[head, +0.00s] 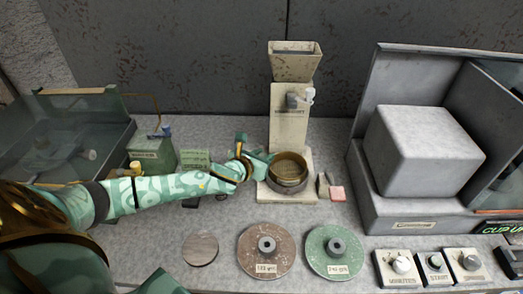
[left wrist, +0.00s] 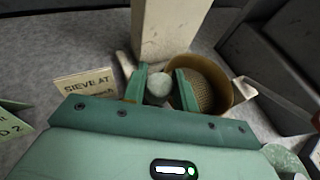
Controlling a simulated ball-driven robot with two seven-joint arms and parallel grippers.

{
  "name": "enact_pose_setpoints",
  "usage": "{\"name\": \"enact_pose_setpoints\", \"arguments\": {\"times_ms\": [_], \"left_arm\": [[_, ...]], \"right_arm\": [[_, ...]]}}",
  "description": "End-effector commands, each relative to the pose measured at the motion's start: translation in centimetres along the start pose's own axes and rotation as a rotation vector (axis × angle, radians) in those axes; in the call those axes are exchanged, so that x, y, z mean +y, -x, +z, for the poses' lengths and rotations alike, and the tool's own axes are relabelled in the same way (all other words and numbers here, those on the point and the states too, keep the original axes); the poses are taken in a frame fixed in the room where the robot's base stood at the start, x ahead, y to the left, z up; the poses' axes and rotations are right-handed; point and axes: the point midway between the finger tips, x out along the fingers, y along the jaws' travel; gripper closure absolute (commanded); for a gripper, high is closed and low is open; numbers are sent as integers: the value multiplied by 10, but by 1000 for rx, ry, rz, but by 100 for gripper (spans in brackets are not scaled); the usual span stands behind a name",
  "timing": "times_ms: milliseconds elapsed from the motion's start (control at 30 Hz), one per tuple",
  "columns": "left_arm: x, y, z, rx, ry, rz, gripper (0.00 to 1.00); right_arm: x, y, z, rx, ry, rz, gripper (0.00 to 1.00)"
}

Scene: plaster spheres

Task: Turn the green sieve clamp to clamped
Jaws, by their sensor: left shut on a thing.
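The brass sieve (head: 290,166) sits in a round holder at the foot of a cream hopper stand (head: 290,118). It also shows in the left wrist view, its mesh (left wrist: 203,88) just right of my fingers. My left gripper (head: 262,166) reaches in from the left, at the sieve's left side. In the left wrist view its two green fingers (left wrist: 160,88) stand either side of a pale green rounded knob, the sieve clamp (left wrist: 158,84), and are shut on it. The clamp is hidden by the gripper in the head view. My right gripper is not in view.
Two labelled discs (head: 256,268) (head: 320,262) and a plain disc (head: 201,249) lie in front. A large grey machine (head: 375,212) fills the right.

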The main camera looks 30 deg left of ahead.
Motion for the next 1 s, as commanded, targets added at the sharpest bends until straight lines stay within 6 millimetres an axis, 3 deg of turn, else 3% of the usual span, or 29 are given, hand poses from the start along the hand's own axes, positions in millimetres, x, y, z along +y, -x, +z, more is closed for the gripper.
{"name": "enact_pose_setpoints", "arguments": {"times_ms": [33, 200, 500, 767, 1000], "left_arm": [[-3, 3, 6, 1, 21, 35, 94], [-2, 3, 6, 1, 83, 186, 94], [-2, 1, 3, 2, 191, 451, 94], [-2, 0, 1, 2, 284, 679, 94], [-2, -2, -2, 3, 369, 884, 94]], "right_arm": [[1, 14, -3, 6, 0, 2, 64], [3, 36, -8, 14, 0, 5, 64], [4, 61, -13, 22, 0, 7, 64], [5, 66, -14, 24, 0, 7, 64], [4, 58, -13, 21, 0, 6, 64]]}}
